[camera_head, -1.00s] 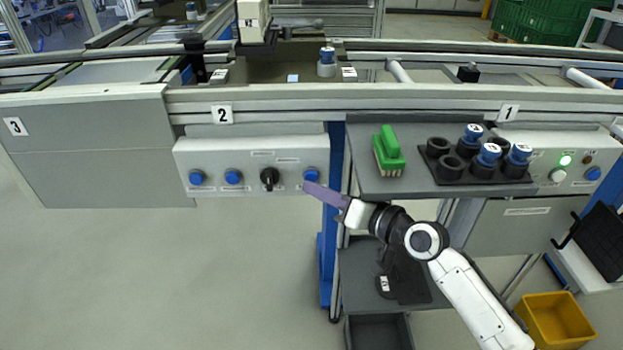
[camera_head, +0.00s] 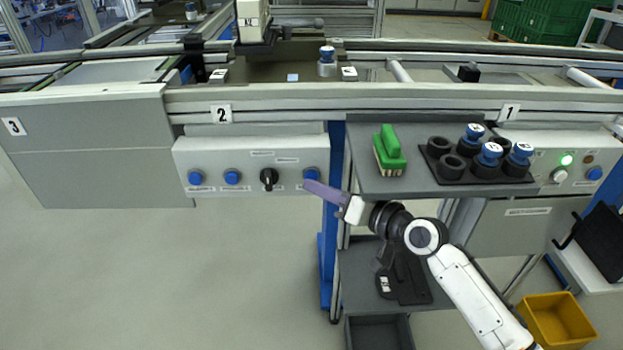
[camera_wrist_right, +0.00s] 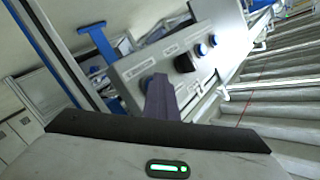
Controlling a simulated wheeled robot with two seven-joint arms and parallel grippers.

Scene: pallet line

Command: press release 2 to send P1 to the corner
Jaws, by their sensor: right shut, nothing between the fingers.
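The station 2 control panel (camera_head: 250,167) is a light box below the conveyor, with blue buttons and a black knob (camera_head: 269,178). Its labels are too small to read. My right gripper (camera_head: 308,184) is shut and empty, its purple fingers at the panel's rightmost blue button (camera_head: 310,173). In the right wrist view the fingers (camera_wrist_right: 160,84) partly cover this button; I cannot tell whether they touch it. On the conveyor above, a blue-capped cylinder (camera_head: 327,62) stands between small white tags; I cannot read P1 on anything. My left gripper is not in view.
A grey shelf (camera_head: 370,181) right of the panel holds a green-handled brush (camera_head: 389,150) and a black holder (camera_head: 447,183) with blue-capped pieces. A blue post (camera_head: 328,250) stands beside the panel. A yellow bin (camera_head: 555,320) is lower right. The floor at left is clear.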

